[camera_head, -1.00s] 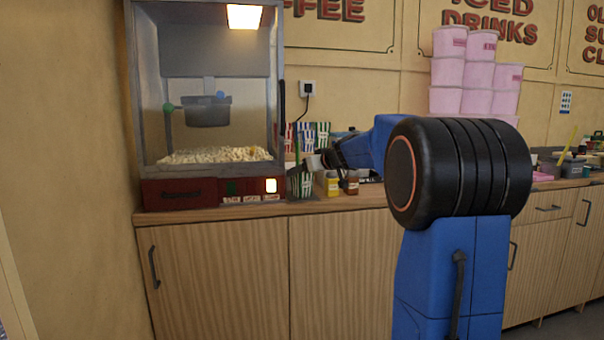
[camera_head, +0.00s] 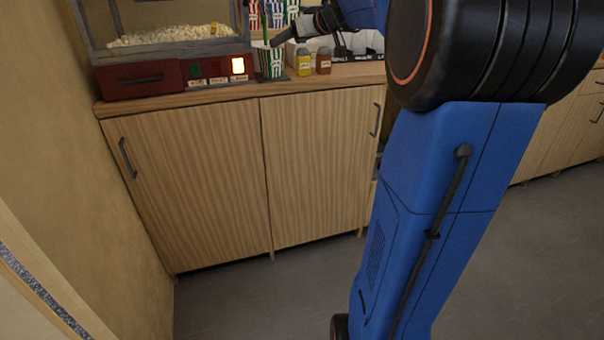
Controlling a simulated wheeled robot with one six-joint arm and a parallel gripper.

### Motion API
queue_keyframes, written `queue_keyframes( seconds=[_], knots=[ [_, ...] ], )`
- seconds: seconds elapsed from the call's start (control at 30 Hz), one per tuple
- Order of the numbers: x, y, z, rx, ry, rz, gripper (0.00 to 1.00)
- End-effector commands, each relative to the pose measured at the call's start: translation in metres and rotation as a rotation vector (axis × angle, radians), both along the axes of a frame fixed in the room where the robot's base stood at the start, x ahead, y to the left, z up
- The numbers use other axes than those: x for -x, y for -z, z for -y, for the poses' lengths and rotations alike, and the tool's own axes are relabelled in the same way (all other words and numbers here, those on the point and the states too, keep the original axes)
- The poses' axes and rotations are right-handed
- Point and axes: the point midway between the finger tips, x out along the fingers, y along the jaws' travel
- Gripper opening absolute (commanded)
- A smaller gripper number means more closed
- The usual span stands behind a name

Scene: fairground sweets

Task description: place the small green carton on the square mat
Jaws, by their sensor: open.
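The small green carton (camera_head: 271,64), with green and white stripes, stands upright on the counter just right of the popcorn machine. A thin dark flat edge, possibly the square mat (camera_head: 285,77), shows at its base; most of it is hidden, and I cannot tell its full outline. My gripper (camera_head: 279,40) is open at the carton's upper rim, reaching in from the right. It looks close to the rim, but I cannot tell whether it touches. A thin green upright piece (camera_head: 265,24) rises above the carton.
The popcorn machine (camera_head: 170,65) stands close on the left. A yellow jar (camera_head: 304,64) and a brown jar (camera_head: 323,62) stand close to the carton's right. Striped cartons (camera_head: 275,12) stand behind. A white tray (camera_head: 358,68) lies behind the jars. The counter's front edge (camera_head: 230,93) is near.

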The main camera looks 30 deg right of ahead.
Motion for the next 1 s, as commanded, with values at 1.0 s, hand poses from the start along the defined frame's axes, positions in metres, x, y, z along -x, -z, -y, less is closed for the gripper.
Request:
queue_keyframes(
  seconds=[1.0],
  knots=[
    [0.383, 0.275, -0.238, 0.019, 0.055, -0.725, 0.68]
  ],
)
